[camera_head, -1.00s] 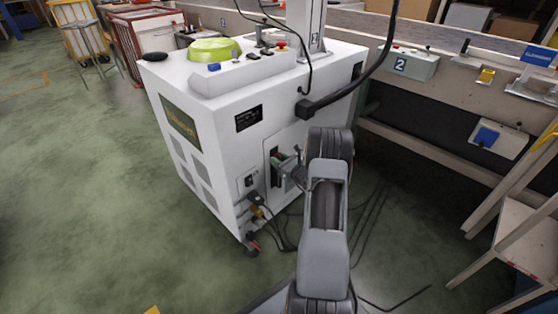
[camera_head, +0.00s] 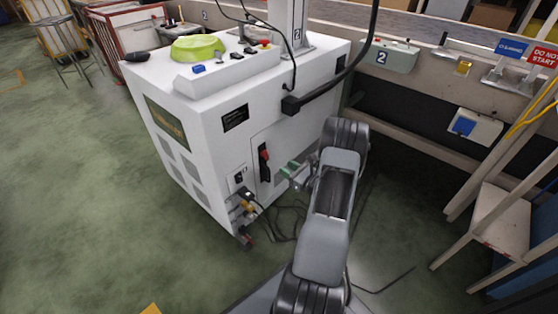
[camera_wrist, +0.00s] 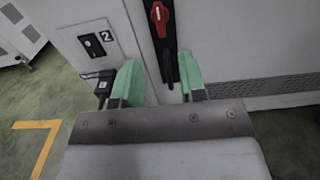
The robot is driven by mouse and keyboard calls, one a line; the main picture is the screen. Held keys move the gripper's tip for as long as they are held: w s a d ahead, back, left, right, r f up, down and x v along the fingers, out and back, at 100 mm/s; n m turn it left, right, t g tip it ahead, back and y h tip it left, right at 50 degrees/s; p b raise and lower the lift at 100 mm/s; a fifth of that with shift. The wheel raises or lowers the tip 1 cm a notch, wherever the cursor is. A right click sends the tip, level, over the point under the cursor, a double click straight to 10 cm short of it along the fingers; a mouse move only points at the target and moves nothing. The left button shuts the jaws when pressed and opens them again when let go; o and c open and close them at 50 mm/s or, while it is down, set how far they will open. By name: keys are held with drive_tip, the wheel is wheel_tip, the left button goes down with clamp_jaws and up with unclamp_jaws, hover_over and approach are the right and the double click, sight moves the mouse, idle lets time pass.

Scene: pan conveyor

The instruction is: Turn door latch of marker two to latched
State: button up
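The white marker cabinet (camera_head: 215,115) stands ahead, with a "2" on its column. Its door latch (camera_head: 264,155) is a red handle on a tall black plate on the near side. In the wrist view the red latch handle (camera_wrist: 160,18) is at the top, roughly upright along the plate. My gripper (camera_head: 290,170) is to the right of the latch in the head view, its green fingers apart. In the wrist view my gripper (camera_wrist: 161,77) is open and empty, and the latch lies beyond its fingertips. No contact shows.
A black switch plate (camera_wrist: 93,44) marked "2" is left of the latch. Plugs and cables (camera_head: 245,205) hang low on the cabinet and trail over the floor. A wooden stand (camera_head: 500,225) is at the right. Green floor (camera_head: 80,200) is open at the left.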

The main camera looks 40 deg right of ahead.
drive_tip(key=shift+s+d, duration=0.25)
drive_tip(key=shift+s, duration=1)
drive_tip(key=a+r+n+g+y+p, duration=0.4)
drive_tip(key=a+r+n+g+p, duration=0.35)
drive_tip(key=a+r, duration=0.55)
drive_tip(key=a+r+n+g+y+p, duration=0.45)
drive_tip(key=a+r+n+p, duration=0.5)
drive_tip(key=r, duration=0.55)
drive_tip(key=s+a+r+n+h+p, duration=0.2)
drive_tip(key=s+r+n+h+p, duration=0.2)
drive_tip(key=r, duration=0.5)
drive_tip(key=s+a+r+n+g+h+p, duration=0.1)
drive_tip(key=s+a+r+n+h+p, duration=0.1)
drive_tip(key=r+n+p, duration=0.5)
drive_tip(key=s+a+r+n+g+h+p, duration=0.1)
drive_tip(key=s+r+n+h+p, duration=0.4)
drive_tip(key=r, duration=0.6)
drive_tip(key=shift+s+a+n+h+p, duration=0.45)
drive_tip(key=shift+s+a+p, duration=0.35)
drive_tip(key=shift+p, duration=0.45)
drive_tip(key=shift+w+a, duration=0.1)
